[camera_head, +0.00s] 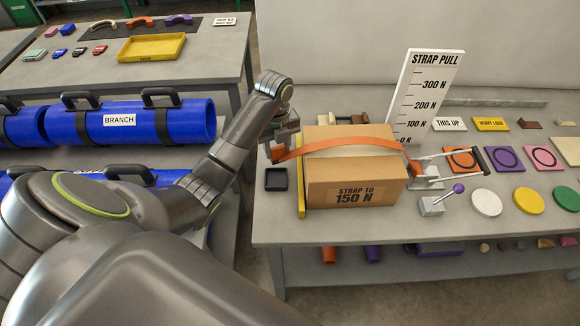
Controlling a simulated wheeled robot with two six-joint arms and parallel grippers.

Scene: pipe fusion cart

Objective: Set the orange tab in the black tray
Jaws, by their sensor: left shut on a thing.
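My left gripper (280,143) is shut at the left side of the cardboard box. An orange tab (278,154) shows at its fingertips, at the left end of the orange strap (345,144). I cannot tell whether tab and strap are one piece. The strap arches over the box (356,185), marked "STRAP TO 150 N", down to a metal tensioner on the right. The small square black tray (270,182) lies on the table just below the gripper, left of the box, and looks empty. My right gripper is not in view.
A yellow bar (301,195) stands along the box's left side. A white "STRAP PULL" scale (428,92) rises behind the box. A lever with a purple knob (440,201) and coloured discs are on the right.

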